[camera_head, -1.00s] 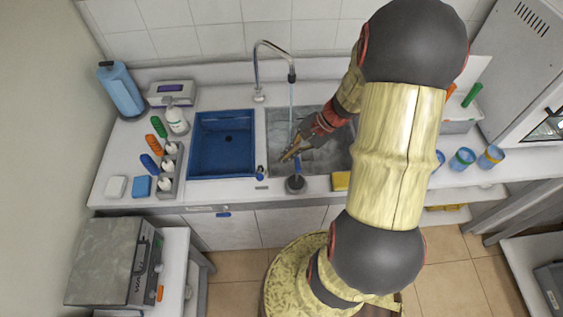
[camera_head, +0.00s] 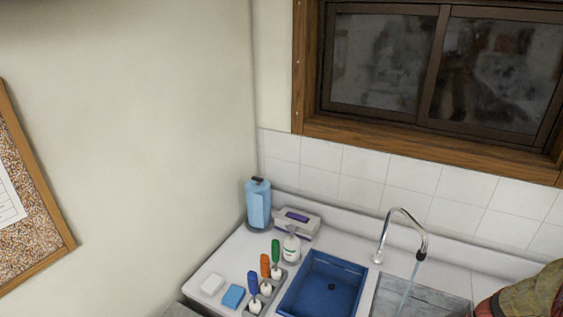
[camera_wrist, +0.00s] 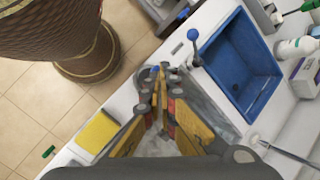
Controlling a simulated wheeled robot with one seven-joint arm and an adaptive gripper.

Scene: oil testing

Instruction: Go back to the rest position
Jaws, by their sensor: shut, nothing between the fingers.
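My gripper (camera_wrist: 160,75) is in the wrist view, with its two fingers closed together and nothing between them. It is over the grey sink (camera_wrist: 213,112), near the counter's front edge. The blue basin (camera_wrist: 235,62) lies to its right. In the head view only a part of my arm shows at the lower right edge; my gripper is out of that picture. The grey sink (camera_head: 425,293) shows there with the tap (camera_head: 405,225) over it.
A dark upright rod with a blue knob (camera_wrist: 193,36) stands near the fingertips. A yellow sponge (camera_wrist: 98,132) lies at the counter's edge. In the head view, bottles with coloured tops (camera_head: 265,268), a white spray bottle (camera_head: 291,247) and a blue roll (camera_head: 258,203) stand left of the basin.

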